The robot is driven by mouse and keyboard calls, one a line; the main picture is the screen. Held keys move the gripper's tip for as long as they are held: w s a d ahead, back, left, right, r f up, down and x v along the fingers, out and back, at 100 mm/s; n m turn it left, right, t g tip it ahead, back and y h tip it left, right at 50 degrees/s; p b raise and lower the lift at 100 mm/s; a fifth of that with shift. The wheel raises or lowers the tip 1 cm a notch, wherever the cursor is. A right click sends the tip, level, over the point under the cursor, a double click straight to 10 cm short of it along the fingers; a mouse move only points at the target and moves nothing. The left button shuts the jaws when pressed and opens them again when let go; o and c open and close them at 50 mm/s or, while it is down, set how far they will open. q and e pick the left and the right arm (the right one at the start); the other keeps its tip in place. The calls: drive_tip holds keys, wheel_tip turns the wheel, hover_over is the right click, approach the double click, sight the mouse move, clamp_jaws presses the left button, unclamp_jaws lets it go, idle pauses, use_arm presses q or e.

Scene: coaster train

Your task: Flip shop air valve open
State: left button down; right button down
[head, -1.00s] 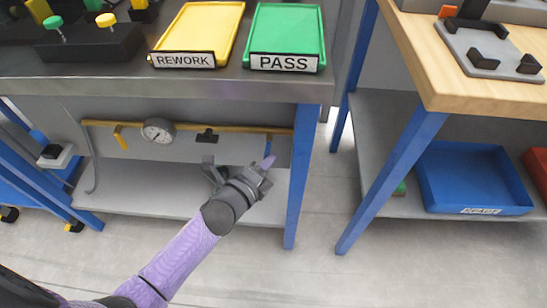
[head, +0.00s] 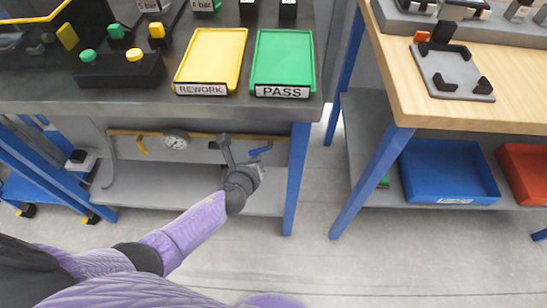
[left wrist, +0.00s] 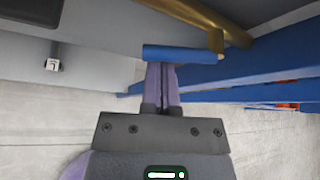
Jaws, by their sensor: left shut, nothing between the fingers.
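A brass air pipe (head: 198,133) runs under the steel bench, and also shows in the left wrist view (left wrist: 190,14). A blue lever handle (head: 261,151) is near its right end, slanting close to level in the head view. In the left wrist view the blue handle (left wrist: 180,53) lies across the picture below the pipe's brass end. My left gripper (head: 252,168) is shut and empty just below the handle. In the left wrist view its purple fingertips (left wrist: 161,66) meet the handle's lower edge; whether they touch cannot be told. My right gripper is out of view.
A gauge (head: 175,141), a yellow lever (head: 142,147) and a black fitting (head: 222,140) are along the pipe. A blue bench leg (head: 296,180) stands right of the handle. The lower shelf (head: 150,190) is bare.

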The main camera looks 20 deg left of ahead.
use_arm(q)
drive_tip(key=shift+a+r+m+g+y+p, duration=0.2)
drive_tip(key=shift+r+m+y+p, duration=0.25)
drive_tip(key=shift+p, duration=0.2)
drive_tip(key=shift+a+r+m+g+y+p, duration=0.1)
drive_tip(key=shift+r+m+g+y+p, duration=0.15)
drive_tip(key=shift+m+y+p, duration=0.35)
drive_tip(key=shift+r, duration=0.1)
drive_tip(key=shift+p, duration=0.3)
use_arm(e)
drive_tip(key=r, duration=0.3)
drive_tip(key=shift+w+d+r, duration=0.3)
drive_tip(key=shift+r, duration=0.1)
use_arm(q)
drive_tip(key=shift+r, duration=0.1)
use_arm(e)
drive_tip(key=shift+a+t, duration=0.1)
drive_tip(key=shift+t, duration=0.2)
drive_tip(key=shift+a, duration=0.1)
use_arm(q)
drive_tip(key=shift+s, duration=0.1)
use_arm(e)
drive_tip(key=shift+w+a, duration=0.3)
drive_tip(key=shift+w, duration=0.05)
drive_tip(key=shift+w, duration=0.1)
